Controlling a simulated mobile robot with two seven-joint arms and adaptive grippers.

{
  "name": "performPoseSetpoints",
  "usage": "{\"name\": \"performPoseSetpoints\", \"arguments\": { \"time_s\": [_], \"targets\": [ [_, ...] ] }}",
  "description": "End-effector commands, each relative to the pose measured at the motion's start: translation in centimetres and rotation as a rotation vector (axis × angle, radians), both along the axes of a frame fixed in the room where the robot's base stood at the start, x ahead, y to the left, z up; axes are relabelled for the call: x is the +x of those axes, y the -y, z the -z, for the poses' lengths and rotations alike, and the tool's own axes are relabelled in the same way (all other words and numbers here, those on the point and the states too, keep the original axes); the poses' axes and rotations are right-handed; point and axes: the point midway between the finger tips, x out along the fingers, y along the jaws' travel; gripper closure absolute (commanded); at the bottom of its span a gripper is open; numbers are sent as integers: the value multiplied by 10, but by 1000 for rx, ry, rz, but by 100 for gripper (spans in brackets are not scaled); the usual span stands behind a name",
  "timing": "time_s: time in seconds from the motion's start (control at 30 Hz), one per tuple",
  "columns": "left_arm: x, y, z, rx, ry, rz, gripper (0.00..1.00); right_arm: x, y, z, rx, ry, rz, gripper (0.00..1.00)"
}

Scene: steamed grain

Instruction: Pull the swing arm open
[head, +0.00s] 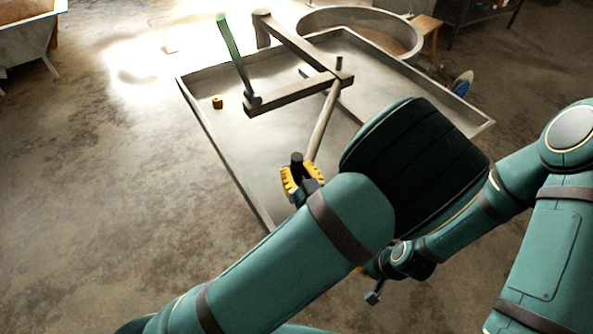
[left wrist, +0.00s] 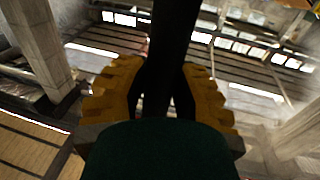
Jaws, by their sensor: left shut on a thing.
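The swing arm (head: 292,40) is a jointed linkage of grey bars over a large shallow grey tray (head: 195,110). A second bar (head: 295,94) meets it at a joint, and a green-topped upright rod (head: 228,36) stands at that bar's left end. A pale rod (head: 322,122) runs from the joint towards my left gripper (head: 300,178). The left gripper's yellow fingers are closed around a dark upright handle (head: 297,158) near that rod's near end. In the left wrist view the fingers flank the dark handle (left wrist: 172,45). My right gripper (head: 372,290) is low and apart; its fingers are unclear.
A round grey vat (head: 310,22) stands behind the tray, with a wooden stool (head: 428,28) next to it. A small yellow object (head: 217,103) lies at the tray's left side. A grey trough (head: 27,48) is at the far left. The left floor is clear.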

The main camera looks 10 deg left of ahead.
Motion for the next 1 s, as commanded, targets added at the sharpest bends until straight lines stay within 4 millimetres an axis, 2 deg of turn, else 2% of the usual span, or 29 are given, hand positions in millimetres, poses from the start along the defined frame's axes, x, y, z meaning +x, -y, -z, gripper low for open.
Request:
{"name": "performPoseSetpoints", "arguments": {
  "time_s": [0.4,0.43,0.5,0.83,1.0],
  "targets": [
    [0,0,0,0,0,0,100,0,0,0,0,0,0,100],
    [0,0,0,0,0,0,65,0,0,0,0,0,0,100],
    [0,0,0,0,0,0,41,0,0,0,0,0,0,100],
    [-1,1,0,0,0,0,41,0,0,0,0,0,0,100],
    [-14,10,0,-1,-1,3,41,0,0,0,0,0,0,100]
  ]
}}
